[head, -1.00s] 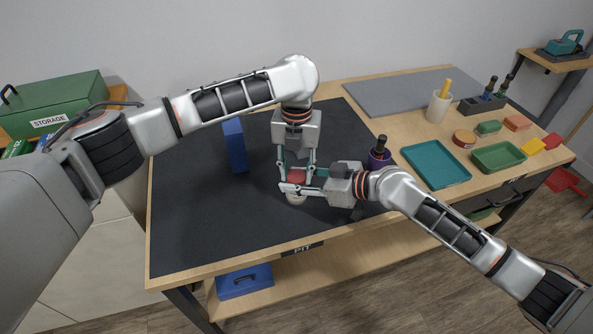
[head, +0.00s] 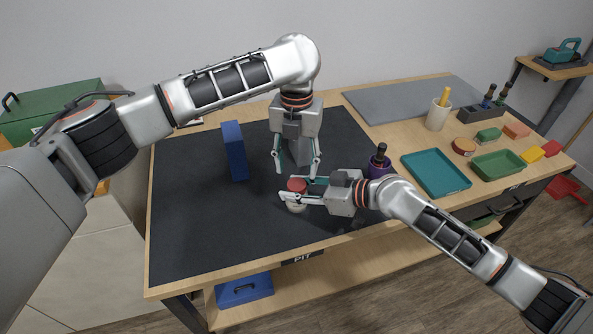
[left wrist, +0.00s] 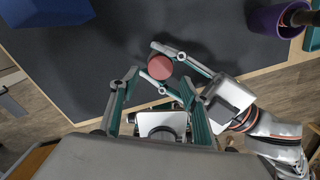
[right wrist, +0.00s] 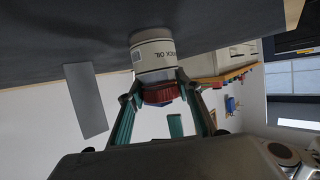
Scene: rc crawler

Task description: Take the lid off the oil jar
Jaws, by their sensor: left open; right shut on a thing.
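The oil jar (head: 297,207) is a short white pot with a red lid (head: 297,185), standing on the dark mat. The jar's lettering, ending in "OIL" (right wrist: 155,55), shows in the right wrist view, with the lid (right wrist: 160,94) on it. My right gripper (head: 294,193) reaches in from the right and is shut on the jar, a finger on each side just by the lid. My left gripper (head: 297,174) points down, open and empty, just behind and above the lid. In the left wrist view the lid's round top (left wrist: 160,67) is clear of the left fingers.
A blue block (head: 235,150) stands on the mat (head: 200,215) to the left. A purple cup (head: 379,163) with a dark-handled tool stands close behind my right wrist. A teal tray (head: 435,173) and green tray (head: 497,158) lie further right. The mat's front left is free.

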